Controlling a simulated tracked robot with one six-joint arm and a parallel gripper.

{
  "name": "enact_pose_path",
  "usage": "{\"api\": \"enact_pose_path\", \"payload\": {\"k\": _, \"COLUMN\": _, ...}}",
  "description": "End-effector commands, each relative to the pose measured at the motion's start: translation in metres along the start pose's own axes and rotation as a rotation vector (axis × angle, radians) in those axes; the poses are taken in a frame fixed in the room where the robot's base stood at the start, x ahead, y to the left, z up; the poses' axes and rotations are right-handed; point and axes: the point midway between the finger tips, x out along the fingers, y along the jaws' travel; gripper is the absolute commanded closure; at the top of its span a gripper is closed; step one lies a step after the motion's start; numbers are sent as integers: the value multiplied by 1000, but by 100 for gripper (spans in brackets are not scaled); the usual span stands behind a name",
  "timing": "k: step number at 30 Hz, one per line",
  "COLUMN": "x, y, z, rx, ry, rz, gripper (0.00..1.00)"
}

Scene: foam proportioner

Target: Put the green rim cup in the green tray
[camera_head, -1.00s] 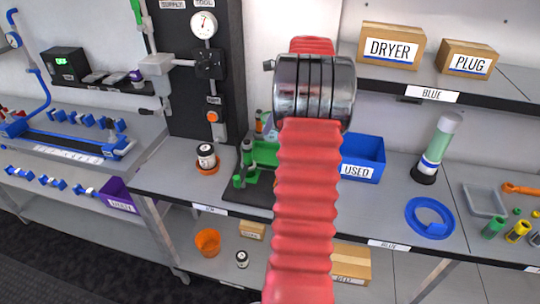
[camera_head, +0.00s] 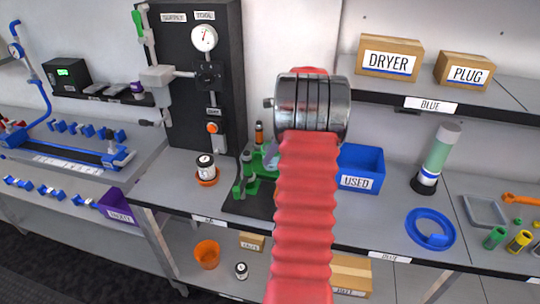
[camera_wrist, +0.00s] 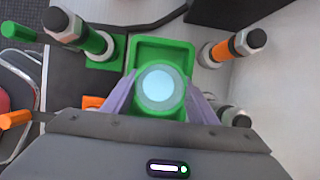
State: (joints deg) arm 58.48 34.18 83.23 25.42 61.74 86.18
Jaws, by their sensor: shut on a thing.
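The green rim cup (camera_wrist: 160,88) shows from above in the wrist view, round with a pale blue-white inside. My gripper (camera_wrist: 160,95) is shut on it, with a purple finger on each side. The green tray (camera_wrist: 165,48) lies below and behind the cup in that view, its far part bare. The cup appears over the tray's near part; I cannot tell whether it touches the floor of the tray. In the head view my red arm hides the cup and most of the tray.
The head view shows a blue USED bin (camera_head: 360,170) right of my arm and a small jar (camera_head: 206,167) on an orange base at left.

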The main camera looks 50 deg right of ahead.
Motion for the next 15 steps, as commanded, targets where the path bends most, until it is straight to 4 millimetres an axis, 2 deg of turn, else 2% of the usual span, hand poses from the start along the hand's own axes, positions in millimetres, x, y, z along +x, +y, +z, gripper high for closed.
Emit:
{"api": "enact_pose_path", "payload": {"k": 4, "x": 12, "y": 0, "z": -4, "rx": 0, "ry": -1, "rz": 0, "gripper": 75}}
{"api": "enact_pose_path", "payload": {"k": 15, "x": 15, "y": 0, "z": -5, "rx": -1, "ry": 0, "rz": 0, "gripper": 75}}
